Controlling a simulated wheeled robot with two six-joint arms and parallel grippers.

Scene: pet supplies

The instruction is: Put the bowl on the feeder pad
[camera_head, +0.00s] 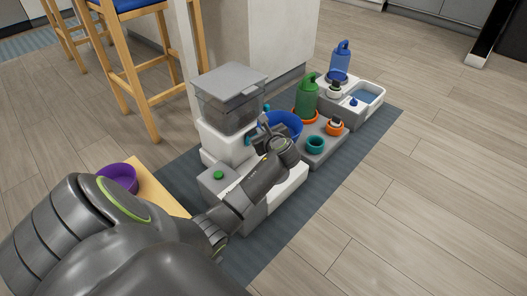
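A blue bowl (288,124) is near the middle of the view, just right of a feeder with a grey see-through hopper (229,97). My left gripper (267,133) is at the bowl's near-left rim, and its wrist covers part of the bowl. The fingers are small and dark, so I cannot tell whether they are shut on the rim. The bowl's underside is hidden. The feeder's white and grey base (286,187) extends below the gripper, partly covered by my arm; I cannot make out a separate pad. My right gripper is not in view.
A purple bowl (119,176) sits on a yellow board (162,186) at left. Right of the blue bowl are a green bottle (307,98), a teal cup (315,144) and a blue dispenser (341,58). All stand along a blue-grey mat (340,165). Wooden stools (140,75) stand behind.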

